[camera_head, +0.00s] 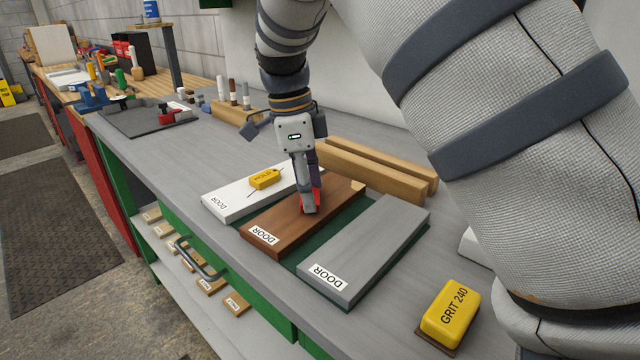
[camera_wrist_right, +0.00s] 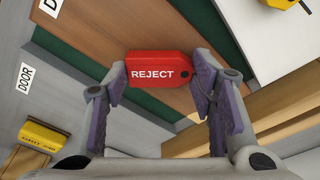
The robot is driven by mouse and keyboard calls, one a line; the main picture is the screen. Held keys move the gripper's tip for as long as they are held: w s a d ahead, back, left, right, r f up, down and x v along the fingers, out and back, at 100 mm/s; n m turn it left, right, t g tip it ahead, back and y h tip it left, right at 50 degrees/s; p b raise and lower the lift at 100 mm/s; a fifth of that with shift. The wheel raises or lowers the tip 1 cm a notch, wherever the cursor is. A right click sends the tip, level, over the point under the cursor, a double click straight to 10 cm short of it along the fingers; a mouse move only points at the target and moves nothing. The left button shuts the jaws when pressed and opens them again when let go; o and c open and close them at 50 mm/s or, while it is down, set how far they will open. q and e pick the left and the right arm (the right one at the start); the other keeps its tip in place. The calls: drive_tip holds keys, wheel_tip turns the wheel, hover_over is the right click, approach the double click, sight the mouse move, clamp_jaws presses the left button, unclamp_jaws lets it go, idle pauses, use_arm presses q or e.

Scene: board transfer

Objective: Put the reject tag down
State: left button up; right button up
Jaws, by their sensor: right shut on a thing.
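The red tag marked REJECT (camera_wrist_right: 160,73) is pinched between the fingertips of my right gripper (camera_wrist_right: 165,78). In the head view, my right gripper (camera_head: 309,195) points down over the brown board labelled DOOR (camera_head: 285,228), and only slivers of the red tag (camera_head: 317,196) show around the fingers. The tag is over or on the brown board's far half; I cannot tell whether it touches. A white DOOR board (camera_head: 225,200) lies to the left, bearing a yellow tag (camera_head: 265,179). A grey DOOR board (camera_head: 370,245) lies to the right. My left gripper is out of view.
The boards lie on a green mat (camera_head: 340,222) on the grey bench. Wooden strips (camera_head: 370,172) lie behind. A yellow GRIT 240 block (camera_head: 451,308) sits at front right. A dark tray (camera_head: 140,122) and several upright markers stand farther left. The bench left of the white board is clear.

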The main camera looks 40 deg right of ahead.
drive_tip(key=shift+s+d, duration=0.15)
drive_tip(key=shift+d, duration=0.05)
drive_tip(key=shift+w+a+f, duration=0.15)
drive_tip(key=shift+w+a, duration=0.2)
drive_tip(key=shift+a, duration=0.1)
drive_tip(key=o, duration=0.9)
drive_tip(key=shift+d, duration=0.1)
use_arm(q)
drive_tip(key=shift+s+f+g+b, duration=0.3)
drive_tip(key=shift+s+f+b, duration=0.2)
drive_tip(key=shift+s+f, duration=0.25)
use_arm(e)
drive_tip(key=r, duration=0.4)
drive_tip(key=a+r, duration=0.1)
drive_tip(key=r, duration=0.3)
drive_tip(key=w+r, duration=0.1)
drive_tip(key=r, duration=0.3)
drive_tip(key=shift+a, duration=0.15)
